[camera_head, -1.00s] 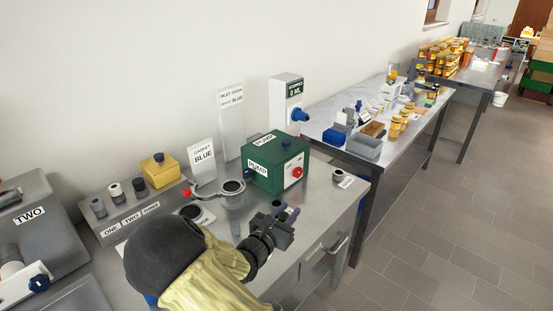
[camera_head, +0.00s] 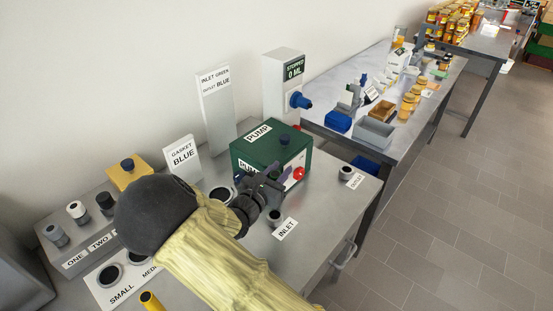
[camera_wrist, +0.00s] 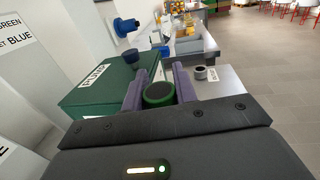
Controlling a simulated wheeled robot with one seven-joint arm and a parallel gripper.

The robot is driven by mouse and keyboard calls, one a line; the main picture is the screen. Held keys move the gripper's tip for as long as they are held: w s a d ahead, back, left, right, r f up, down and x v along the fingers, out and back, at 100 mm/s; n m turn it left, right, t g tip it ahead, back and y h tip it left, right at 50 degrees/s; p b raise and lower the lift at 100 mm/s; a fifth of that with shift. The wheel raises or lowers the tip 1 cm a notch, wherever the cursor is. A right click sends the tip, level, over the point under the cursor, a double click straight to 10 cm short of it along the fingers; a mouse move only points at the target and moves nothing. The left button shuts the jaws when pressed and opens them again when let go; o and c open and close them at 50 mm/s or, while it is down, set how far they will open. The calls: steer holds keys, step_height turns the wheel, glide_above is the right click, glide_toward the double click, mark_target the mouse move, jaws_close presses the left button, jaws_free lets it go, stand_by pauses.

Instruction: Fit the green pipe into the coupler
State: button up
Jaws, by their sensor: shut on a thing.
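My gripper (camera_head: 272,184) is beside the front of the green pump box (camera_head: 262,153) in the head view. In the wrist view, my gripper (camera_wrist: 160,90) is shut on a short pipe (camera_wrist: 158,94) with a green rim and a dark top. The pipe's lower end is hidden there, and I cannot make the pipe out in the head view. A small grey coupler (camera_head: 275,217) with a dark opening stands by the INLET label, just below my gripper in the picture. Another coupler (camera_head: 346,172) stands by the OUTLET label; it also shows in the wrist view (camera_wrist: 204,73).
A sign (camera_head: 217,105) reads inlet green, outlet blue. A gasket sign (camera_head: 183,158) reads blue. A rack (camera_head: 65,228) of small parts stands left, near a SMALL and MEDIUM plate (camera_head: 106,290). A grey box (camera_head: 285,95) with a blue knob stands behind the pump.

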steer(key=shift+w, duration=0.35)
steer(key=shift+s+a+r, duration=0.1)
steer(key=shift+s+r, duration=0.05)
steer(key=shift+s, duration=0.3)
step_height(320, 180, down, 6)
steer(key=b, duration=0.3)
steer(key=shift+f+b, duration=1)
steer(key=shift+f, duration=1.1)
stand_by(2.4)
steer(key=o, duration=1.1)
steer(key=shift+a, duration=0.1)
steer(key=b+v, duration=0.1)
steer(key=v, duration=1.6)
steer(key=shift+s+r, duration=0.1)
steer(key=shift+r, duration=0.05)
